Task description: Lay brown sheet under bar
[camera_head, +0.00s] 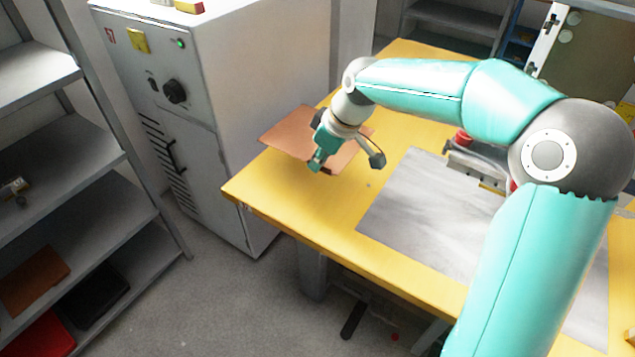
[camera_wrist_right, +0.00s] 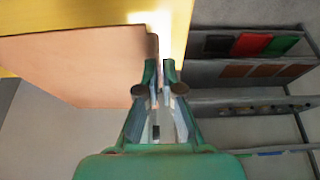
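The brown sheet (camera_head: 284,137) is at the far left corner of the yellow table, jutting past its left edge. I cannot tell whether it lies flat on the table. It also shows in the wrist view (camera_wrist_right: 75,65), its edge near my left fingertip. My right gripper (camera_head: 316,166) is over the sheet, pointing down. In the wrist view its fingertips (camera_wrist_right: 159,71) stand a small gap apart, with no sheet visible between them. A grey metal bar (camera_head: 478,168) is on the table, partly hidden behind my right arm. My left gripper is out of view.
A grey mat (camera_head: 405,205) covers much of the yellow table (camera_head: 300,215). A red knob (camera_head: 463,138) is by the bar. A grey cabinet (camera_head: 215,90) stands close to the table's left side. A shelf (camera_head: 90,150) at left holds brown, black and red sheets.

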